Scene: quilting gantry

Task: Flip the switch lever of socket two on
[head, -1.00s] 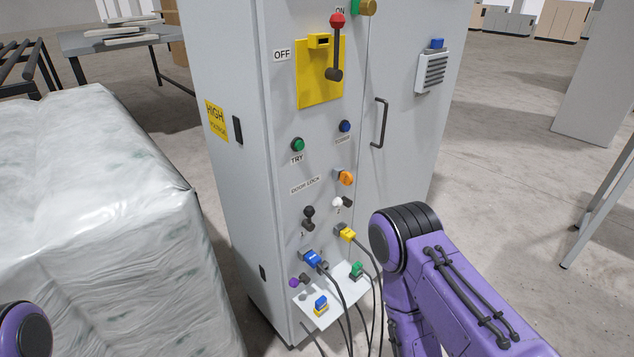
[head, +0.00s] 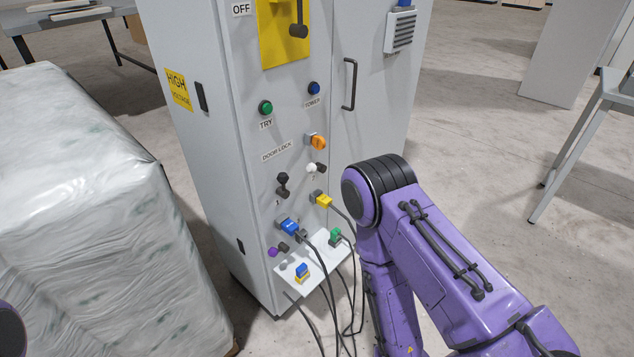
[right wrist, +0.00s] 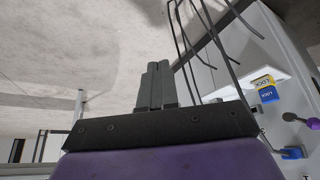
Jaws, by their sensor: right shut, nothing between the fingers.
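The switch lever of socket two has a white knob (head: 312,167) and a dark body. In the head view it lies roughly sideways on the grey cabinet, knob to the left. The yellow plug (head: 323,200) with its cable sits just below it. A black-knobbed lever (head: 283,179) marked 1 stands upright to the left, above a blue plug (head: 288,226). My right gripper (right wrist: 155,82) shows in the right wrist view, fingers shut and empty, apart from the cabinet. In the head view it is out of sight. My left gripper is not in view.
Black cables hang in front. A purple-knobbed lever (head: 273,252) sits low left. An orange door-lock knob (head: 318,142) is above. A wrapped bale (head: 85,220) stands left of the cabinet.

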